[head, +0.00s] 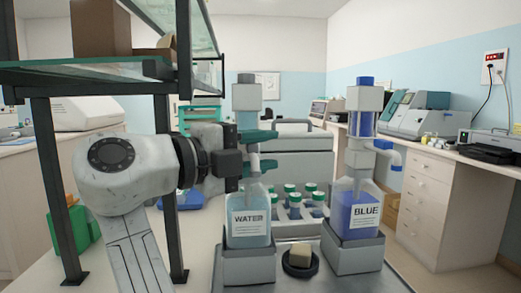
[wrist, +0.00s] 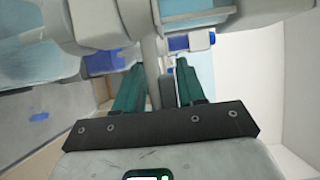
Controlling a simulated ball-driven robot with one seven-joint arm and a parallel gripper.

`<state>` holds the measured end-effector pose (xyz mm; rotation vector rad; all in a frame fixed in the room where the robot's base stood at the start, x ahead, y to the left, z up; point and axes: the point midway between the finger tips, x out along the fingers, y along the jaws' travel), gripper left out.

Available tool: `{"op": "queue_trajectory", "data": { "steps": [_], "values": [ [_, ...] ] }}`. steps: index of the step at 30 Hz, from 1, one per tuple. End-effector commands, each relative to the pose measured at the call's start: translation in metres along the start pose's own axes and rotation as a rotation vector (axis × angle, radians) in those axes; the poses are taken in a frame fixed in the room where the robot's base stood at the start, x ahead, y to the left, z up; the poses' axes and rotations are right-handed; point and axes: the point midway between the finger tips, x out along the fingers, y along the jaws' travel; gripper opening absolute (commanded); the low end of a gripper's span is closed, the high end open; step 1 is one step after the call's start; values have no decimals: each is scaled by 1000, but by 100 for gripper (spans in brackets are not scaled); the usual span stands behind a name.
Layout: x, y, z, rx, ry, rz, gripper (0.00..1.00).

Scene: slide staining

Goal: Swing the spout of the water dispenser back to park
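The water dispenser (head: 249,232) is a clear bottle labelled WATER with a grey-topped pump column (head: 246,97), standing in a grey holder on the bench. My gripper (head: 270,150) is at its neck, with one teal finger above the other in the head view. In the wrist view the teal fingers (wrist: 158,68) are apart. A thin pale rod (wrist: 150,75) shows between them, and I cannot tell whether they touch it. The water spout is mostly hidden by my gripper in the head view.
A blue dispenser (head: 355,215) labelled BLUE stands to the right, its spout (head: 388,150) pointing right and down. Several green-capped bottles (head: 292,197) stand behind. A small round black dish (head: 300,268) sits in front between the holders. A glass shelf (head: 100,72) on dark posts overhangs the left.

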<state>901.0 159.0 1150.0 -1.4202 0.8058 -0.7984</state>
Motion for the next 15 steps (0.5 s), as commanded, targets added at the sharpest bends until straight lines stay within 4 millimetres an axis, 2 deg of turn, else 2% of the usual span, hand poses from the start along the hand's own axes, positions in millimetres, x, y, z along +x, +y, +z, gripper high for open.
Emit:
{"op": "queue_trajectory", "data": {
  "steps": [4, 11, 15],
  "values": [
    [0, -1, 0, 2, 0, -1, 52],
    [-2, -2, 0, 3, -1, -2, 52],
    [-13, -2, 0, 3, -3, -3, 52]
  ]
}}
